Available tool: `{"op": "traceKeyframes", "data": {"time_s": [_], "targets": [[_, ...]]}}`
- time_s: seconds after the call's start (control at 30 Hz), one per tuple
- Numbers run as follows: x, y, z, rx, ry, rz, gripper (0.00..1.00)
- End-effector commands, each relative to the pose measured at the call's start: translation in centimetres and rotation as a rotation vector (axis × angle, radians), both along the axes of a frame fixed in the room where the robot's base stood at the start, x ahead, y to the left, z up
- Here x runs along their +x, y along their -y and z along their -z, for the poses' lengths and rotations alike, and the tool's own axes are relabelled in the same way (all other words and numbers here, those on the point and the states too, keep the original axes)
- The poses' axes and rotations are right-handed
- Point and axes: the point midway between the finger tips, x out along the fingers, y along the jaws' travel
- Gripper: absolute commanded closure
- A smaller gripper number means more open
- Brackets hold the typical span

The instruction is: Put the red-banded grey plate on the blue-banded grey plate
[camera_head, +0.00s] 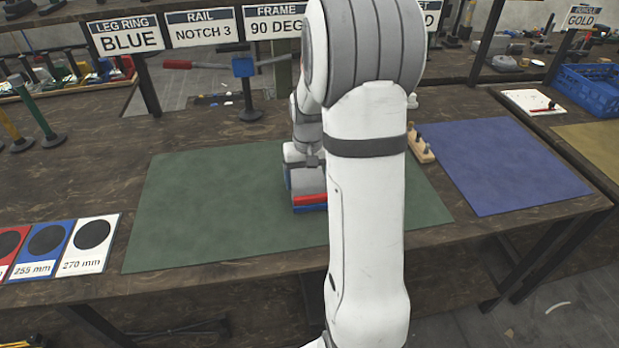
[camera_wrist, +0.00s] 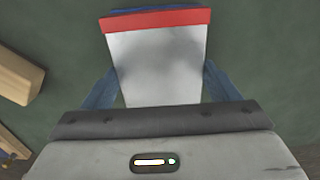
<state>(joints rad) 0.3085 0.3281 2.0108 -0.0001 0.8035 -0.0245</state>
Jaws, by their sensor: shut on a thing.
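The red-banded grey plate (camera_wrist: 156,65) fills the middle of the wrist view, its red band along the far edge. My gripper (camera_wrist: 158,82) is shut on it, one blue-grey finger at each side. The blue-banded grey plate (camera_wrist: 150,12) shows only as a thin blue strip just beyond the red band; the rest is hidden underneath. In the head view the red edge (camera_head: 310,199) sits directly above the blue edge (camera_head: 310,208) over the green mat. I cannot tell whether the plates touch. My arm hides part of both there.
The green mat (camera_head: 210,215) is mostly clear around the plates. A wooden block with pegs (camera_head: 421,146) stands at its right, beside a bare blue mat (camera_head: 500,165). Measure cards (camera_head: 92,240) lie at the left. A blue-headed press (camera_head: 246,75) stands behind.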

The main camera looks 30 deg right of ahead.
Motion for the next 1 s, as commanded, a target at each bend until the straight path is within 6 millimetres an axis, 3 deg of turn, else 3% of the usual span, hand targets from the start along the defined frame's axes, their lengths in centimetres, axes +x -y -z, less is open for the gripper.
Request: {"op": "traceKeyframes", "data": {"time_s": [0.37,0.4,0.6,0.87,1.0], "targets": [[0.1,0.0,0.5,-0.001,0.003,-0.001,0.62],[0.0,-0.1,0.6,0.000,0.001,-0.001,0.17],[0.0,-0.1,0.5,0.000,0.001,-0.002,0.01],[0.0,-0.1,0.3,0.000,0.001,-0.002,0.00],[0.1,-0.1,-1.0,-0.001,0.005,-0.002,0.00]]}}
